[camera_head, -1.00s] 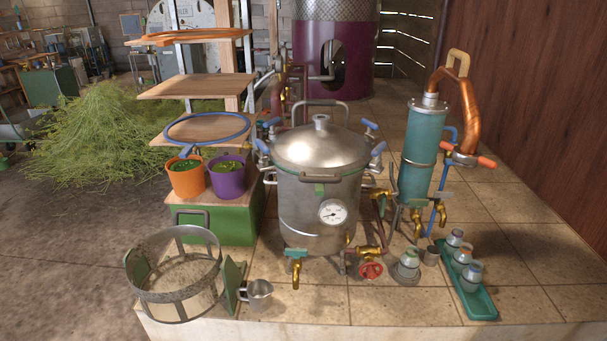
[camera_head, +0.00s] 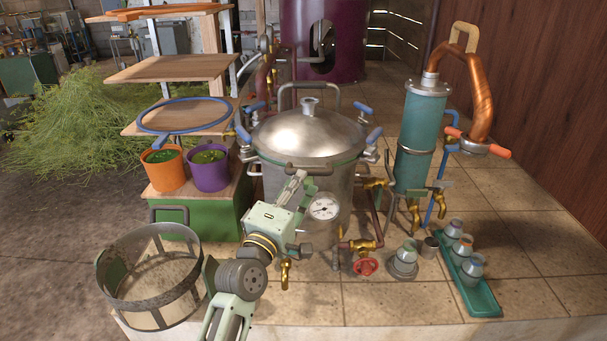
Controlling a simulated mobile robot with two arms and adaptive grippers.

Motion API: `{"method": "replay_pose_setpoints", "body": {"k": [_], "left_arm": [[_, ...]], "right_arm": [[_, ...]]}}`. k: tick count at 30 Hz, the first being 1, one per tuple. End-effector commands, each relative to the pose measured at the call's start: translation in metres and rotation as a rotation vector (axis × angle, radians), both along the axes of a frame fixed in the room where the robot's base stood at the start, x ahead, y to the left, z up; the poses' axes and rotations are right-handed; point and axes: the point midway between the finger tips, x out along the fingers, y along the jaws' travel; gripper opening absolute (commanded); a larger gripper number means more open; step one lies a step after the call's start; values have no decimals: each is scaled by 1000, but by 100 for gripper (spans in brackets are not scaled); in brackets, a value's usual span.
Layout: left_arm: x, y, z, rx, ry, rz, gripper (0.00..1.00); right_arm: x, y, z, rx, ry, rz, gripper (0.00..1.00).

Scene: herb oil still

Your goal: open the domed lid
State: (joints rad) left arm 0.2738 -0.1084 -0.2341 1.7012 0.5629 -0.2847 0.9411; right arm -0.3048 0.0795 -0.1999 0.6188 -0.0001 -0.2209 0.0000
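The domed lid (camera_head: 308,133) is shiny steel and sits closed on the round steel still pot (camera_head: 270,182). It has a small knob on top and a dark handle (camera_head: 322,170) at its front rim. Blue-handled clamps (camera_head: 365,110) stand around the rim, their handles pointing outward. My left gripper (camera_head: 302,180) reaches up from the bottom of the view, its fingertips just below or at the front handle. Whether they touch or grip the handle cannot be told. The gripper hides part of the pot's front. My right gripper is not in view.
A pressure gauge (camera_head: 324,207) and a red valve wheel (camera_head: 366,266) are on the pot's front side. A mesh basket (camera_head: 152,312) stands at left, near orange (camera_head: 165,177) and purple (camera_head: 209,177) buckets. A teal condenser (camera_head: 416,145) and a green tray (camera_head: 482,299) of jars are at right.

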Motion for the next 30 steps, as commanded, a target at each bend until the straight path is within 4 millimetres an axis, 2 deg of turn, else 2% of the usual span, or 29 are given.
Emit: {"method": "replay_pose_setpoints", "body": {"k": [3,9,20,27,30], "left_arm": [[19,-8,2,-2,-1,1,22],[39,-16,5,1,1,1,22],[44,-18,7,2,1,1,22],[44,-18,7,2,1,1,0],[44,-18,7,2,1,1,0]], "right_arm": [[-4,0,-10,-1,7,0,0],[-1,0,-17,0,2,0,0],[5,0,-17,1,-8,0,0],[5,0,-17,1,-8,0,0],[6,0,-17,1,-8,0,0]]}}
